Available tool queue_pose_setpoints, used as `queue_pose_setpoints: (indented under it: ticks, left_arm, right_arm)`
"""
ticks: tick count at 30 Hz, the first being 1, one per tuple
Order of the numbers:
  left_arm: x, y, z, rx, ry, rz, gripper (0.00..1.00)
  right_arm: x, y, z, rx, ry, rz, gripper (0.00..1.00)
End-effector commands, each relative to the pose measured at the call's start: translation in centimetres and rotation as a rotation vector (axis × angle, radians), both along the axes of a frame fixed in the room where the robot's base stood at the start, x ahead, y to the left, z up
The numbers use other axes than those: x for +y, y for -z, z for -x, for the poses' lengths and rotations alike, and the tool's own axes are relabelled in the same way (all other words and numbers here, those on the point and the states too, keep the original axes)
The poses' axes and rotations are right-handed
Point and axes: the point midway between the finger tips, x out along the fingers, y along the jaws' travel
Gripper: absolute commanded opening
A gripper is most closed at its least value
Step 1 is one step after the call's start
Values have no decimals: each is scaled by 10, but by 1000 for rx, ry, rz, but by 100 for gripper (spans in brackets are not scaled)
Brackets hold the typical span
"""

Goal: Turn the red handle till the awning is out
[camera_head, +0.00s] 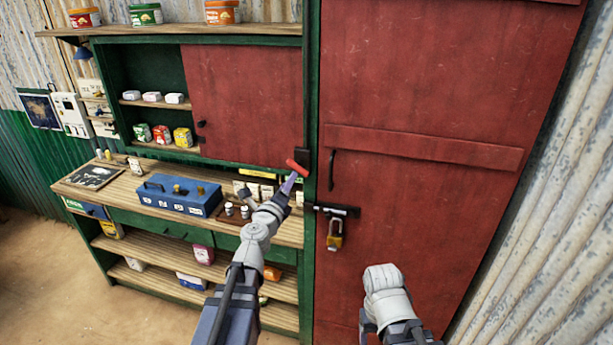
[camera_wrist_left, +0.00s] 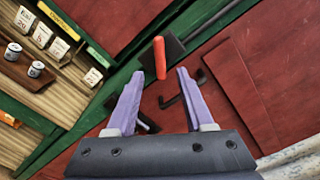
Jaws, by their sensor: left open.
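The red handle (camera_head: 297,168) sticks out from a dark mount (camera_head: 302,156) on the green post, at the right end of the cabinet. In the left wrist view the red handle (camera_wrist_left: 160,58) stands just beyond my fingertips, against its dark plate (camera_wrist_left: 174,47). My left gripper (camera_head: 290,183) is just below the handle in the head view; in the wrist view its two purple fingers (camera_wrist_left: 154,78) are apart with nothing between them. The handle looks lined up with the gap, nearer the left finger. My right arm shows at the lower right, its fingers out of sight. The awning is not visible.
A red door (camera_head: 420,100) with a black pull, a bolt and a brass padlock (camera_head: 335,238) is right of the post. The counter holds a blue toolbox (camera_head: 180,194), small weights and price cards near my left arm. A red sliding panel (camera_head: 245,100) covers part of the cabinet.

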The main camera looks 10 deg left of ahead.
Motion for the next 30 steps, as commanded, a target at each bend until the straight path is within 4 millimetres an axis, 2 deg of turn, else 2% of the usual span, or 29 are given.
queue_pose_setpoints:
  ticks: [8,21,30]
  left_arm:
    - [-1,0,-11,0,1,0,52]
    - [-2,0,-73,1,1,-2,52]
    - [-3,0,-78,1,2,-2,52]
  right_arm:
    - [0,0,0,0,0,0,71]
    - [0,0,0,0,0,0,71]
    - [0,0,0,0,0,0,71]
